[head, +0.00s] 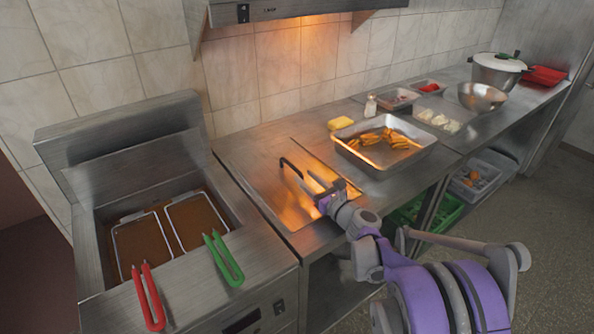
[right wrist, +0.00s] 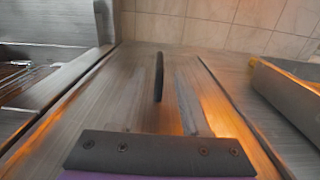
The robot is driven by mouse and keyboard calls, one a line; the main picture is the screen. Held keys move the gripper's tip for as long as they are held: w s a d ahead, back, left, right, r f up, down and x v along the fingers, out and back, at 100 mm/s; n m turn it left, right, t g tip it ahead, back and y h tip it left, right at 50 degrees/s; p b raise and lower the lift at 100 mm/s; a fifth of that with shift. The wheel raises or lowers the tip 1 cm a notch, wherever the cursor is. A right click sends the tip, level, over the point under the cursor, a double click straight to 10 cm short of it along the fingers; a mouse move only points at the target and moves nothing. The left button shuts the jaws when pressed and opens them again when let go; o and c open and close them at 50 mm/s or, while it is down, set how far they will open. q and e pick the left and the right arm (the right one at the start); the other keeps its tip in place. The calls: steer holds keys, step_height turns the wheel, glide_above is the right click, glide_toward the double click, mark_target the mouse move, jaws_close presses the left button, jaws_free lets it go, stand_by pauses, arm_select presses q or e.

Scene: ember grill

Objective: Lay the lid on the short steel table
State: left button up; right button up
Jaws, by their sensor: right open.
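The lid (head: 283,196) is a flat steel panel with a black bar handle (head: 290,166). It lies flat on the short steel table (head: 240,157) beside the fryer. My right gripper (head: 310,182) is open just above the lid, close to the handle. In the right wrist view, the black handle (right wrist: 159,77) stands up from the lid (right wrist: 140,75), and the open right gripper (right wrist: 157,104) has one finger on each side of it. The fingers are apart from the handle. My left gripper is not in view.
A steel tray of food (head: 366,160) stands right of the lid, near my right arm. Farther right are small trays, a bowl (head: 482,97) and a lidded pot (head: 497,78).

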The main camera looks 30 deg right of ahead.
steer(key=s, duration=0.4)
steer(key=shift+s+d, duration=0.15)
steer(key=shift+s, duration=0.15)
